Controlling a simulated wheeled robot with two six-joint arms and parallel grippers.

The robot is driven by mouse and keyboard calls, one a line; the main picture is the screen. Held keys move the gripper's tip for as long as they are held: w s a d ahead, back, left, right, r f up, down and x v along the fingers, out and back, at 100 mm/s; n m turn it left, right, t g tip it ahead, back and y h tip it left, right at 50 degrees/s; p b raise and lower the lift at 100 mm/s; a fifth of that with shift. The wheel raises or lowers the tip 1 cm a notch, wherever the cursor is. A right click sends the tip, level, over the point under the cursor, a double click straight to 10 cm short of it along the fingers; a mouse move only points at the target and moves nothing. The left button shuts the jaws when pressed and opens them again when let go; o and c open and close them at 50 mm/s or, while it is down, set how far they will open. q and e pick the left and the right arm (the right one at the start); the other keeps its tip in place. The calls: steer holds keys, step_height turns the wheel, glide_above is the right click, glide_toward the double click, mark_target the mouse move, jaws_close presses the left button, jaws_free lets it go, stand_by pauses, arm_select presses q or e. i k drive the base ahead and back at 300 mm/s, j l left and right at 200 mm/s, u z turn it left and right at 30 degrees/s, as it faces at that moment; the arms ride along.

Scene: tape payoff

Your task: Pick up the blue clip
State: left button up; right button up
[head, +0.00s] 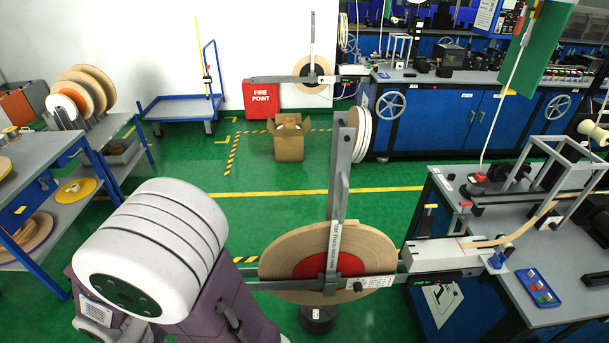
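A small blue piece (497,260) sits at the right end of the white guide block (440,252), beside the pale tape strip; it looks like the blue clip, but it is too small to be sure. A blue tray (532,272) with small coloured pieces lies on the grey bench to its right; I cannot tell if one of them is a clip. A large white and purple part of my own arm fills the lower left. Neither of my grippers shows in the head view.
A big tan tape reel (290,245) with a red centre hangs on a grey upright (337,200) left of the bench. A grey-framed stand (560,150) rises from the bench (580,250). A shelf rack with reels (60,200) is at left. Green floor is open mid-scene.

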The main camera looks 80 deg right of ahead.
mark_target(497, 260)
steer(key=k+l+z, duration=0.5)
steer(key=k, duration=0.35)
steer(key=k+l+z, duration=0.5)
steer(key=k+l, duration=0.25)
steer(key=l, duration=0.25)
steer(key=k+l+z, duration=0.15)
steer(key=l, duration=0.2)
steer(key=i, duration=0.05)
